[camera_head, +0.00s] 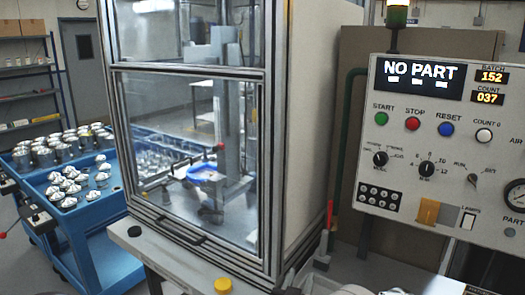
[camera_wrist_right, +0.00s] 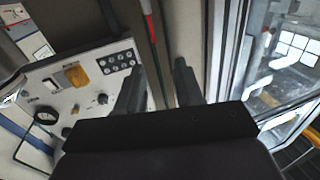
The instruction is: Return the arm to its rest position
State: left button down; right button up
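My right gripper (camera_wrist_right: 159,66) shows in the right wrist view with its two dark fingers apart and nothing between them. It points toward the wall strip between the control panel (camera_wrist_right: 75,80) and the glazed machine enclosure (camera_wrist_right: 228,60). In the head view only pale and dark parts of my right arm show at the bottom edge, right of centre; the fingers cannot be made out clearly there. My left arm and left gripper are not in view.
The enclosure (camera_head: 186,75) has its front door closed. The control panel (camera_head: 450,150) reads "NO PART". A red stick (camera_head: 330,214) stands upright beside the enclosure. A yellow button (camera_head: 223,286) sits on the front ledge. A blue cart (camera_head: 115,262) with several metal housings stands left.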

jog(key=a+f+n+g+y, duration=0.3)
jog(key=a+f+g+y, duration=0.15)
jog(key=f, duration=0.35)
jog(key=s+f+n+g+y, duration=0.2)
jog(key=s+f+g+y, duration=0.15)
jog(key=s+g, duration=0.4)
jog(key=s+d+r+g+h, duration=0.2)
jog(key=s+d+r+g, duration=0.1)
jog(key=s+d, duration=1.1)
jog(key=shift+s+d+r+m+g, duration=0.25)
jog(key=shift+s+r+m+g, duration=0.15)
jog(key=shift+r, duration=0.1)
jog(key=shift+s, duration=0.1)
